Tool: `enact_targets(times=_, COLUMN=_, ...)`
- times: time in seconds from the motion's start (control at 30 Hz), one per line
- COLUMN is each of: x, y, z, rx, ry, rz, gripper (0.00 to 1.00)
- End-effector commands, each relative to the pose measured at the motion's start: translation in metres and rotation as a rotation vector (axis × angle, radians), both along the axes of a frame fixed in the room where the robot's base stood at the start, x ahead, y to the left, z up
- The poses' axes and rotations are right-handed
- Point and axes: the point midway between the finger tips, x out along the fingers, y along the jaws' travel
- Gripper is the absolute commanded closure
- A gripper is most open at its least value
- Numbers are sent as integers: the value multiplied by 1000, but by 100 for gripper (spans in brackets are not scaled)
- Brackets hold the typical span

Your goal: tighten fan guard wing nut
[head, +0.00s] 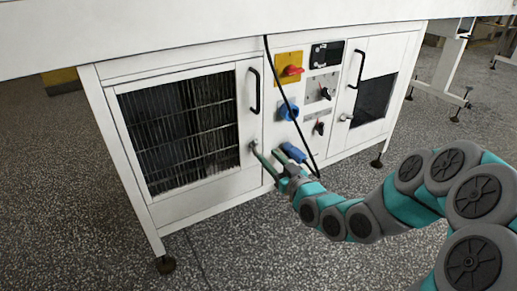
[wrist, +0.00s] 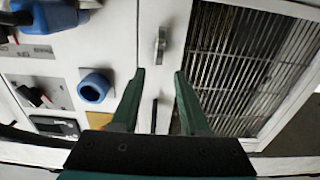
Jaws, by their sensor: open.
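The wing nut (wrist: 161,44) is a small grey metal piece on the white door strip beside the fan guard. In the wrist view it lies just beyond my fingertips, between their lines and apart from them. In the head view the wing nut (head: 252,144) is small and partly covered by a fingertip. The fan guard (wrist: 245,65) is a metal grille; it also shows in the head view (head: 180,130), left of my gripper. My gripper (wrist: 160,72) is open and empty, with green fingers pointing at the panel; it also shows in the head view (head: 265,152).
A black door handle (head: 254,90) stands above the nut. Right of it are a red switch (head: 291,71), a blue socket (head: 288,111) and a blue plug (head: 294,152) near my gripper. A black cable (head: 285,95) hangs across the panel. The floor in front is clear.

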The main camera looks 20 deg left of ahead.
Motion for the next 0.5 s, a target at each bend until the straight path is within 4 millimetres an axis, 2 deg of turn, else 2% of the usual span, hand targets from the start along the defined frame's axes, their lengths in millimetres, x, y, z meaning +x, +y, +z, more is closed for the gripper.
enact_targets(times=0.5, x=40, y=47, z=0, rx=-1, ry=0, rz=-1, gripper=55)
